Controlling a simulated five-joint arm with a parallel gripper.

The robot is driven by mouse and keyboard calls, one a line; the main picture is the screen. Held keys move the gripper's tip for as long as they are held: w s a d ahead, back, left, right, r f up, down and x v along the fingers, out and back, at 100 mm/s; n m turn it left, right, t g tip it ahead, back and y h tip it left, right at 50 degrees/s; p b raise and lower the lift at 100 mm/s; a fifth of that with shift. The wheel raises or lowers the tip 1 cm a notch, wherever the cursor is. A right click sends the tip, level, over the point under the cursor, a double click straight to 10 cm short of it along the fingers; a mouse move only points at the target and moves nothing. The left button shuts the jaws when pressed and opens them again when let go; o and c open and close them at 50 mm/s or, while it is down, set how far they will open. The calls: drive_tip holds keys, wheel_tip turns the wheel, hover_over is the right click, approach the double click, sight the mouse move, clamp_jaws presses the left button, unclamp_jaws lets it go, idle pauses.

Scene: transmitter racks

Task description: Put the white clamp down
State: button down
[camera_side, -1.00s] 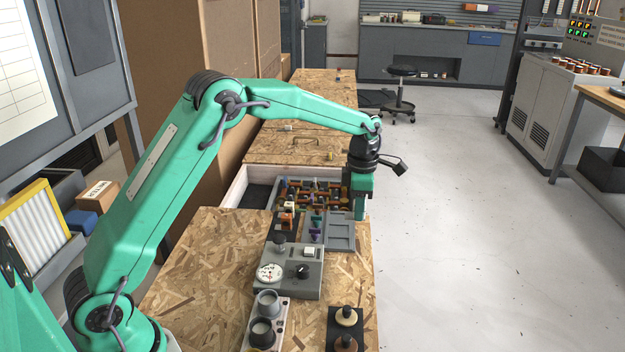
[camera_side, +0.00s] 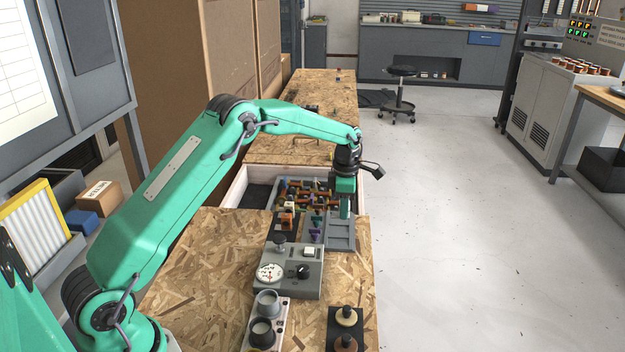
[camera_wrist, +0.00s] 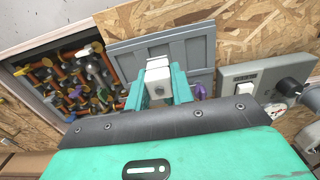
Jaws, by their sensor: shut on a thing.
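My gripper (camera_wrist: 158,88) is shut on the white clamp (camera_wrist: 157,72), which sits between the two green fingers in the wrist view. The clamp shows a pale top and a grey lower face with a small dark spot. Behind it in that view is a grey tray (camera_wrist: 198,48) with shallow compartments. In the side view my gripper (camera_side: 345,210) points down at the grey tray (camera_side: 340,232). The clamp cannot be made out there. Whether the clamp touches the tray is unclear.
An open drawer (camera_side: 233,186) holds a crowded jumble of orange, dark and white parts (camera_wrist: 75,78), left of the tray in the wrist view. A grey control box (camera_side: 290,270) with a dial and knob stands nearer on the chipboard bench. A purple part (camera_wrist: 200,91) lies close to the fingers.

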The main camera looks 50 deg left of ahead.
drive_tip(key=shift+f, duration=1.7)
drive_tip(key=shift+f, duration=0.3)
drive_tip(key=c, duration=1.2)
unclamp_jaws()
drive_tip(key=shift+r, duration=0.15)
wheel_tip(320, 180, up, 12)
drive_tip(key=shift+r, duration=0.15)
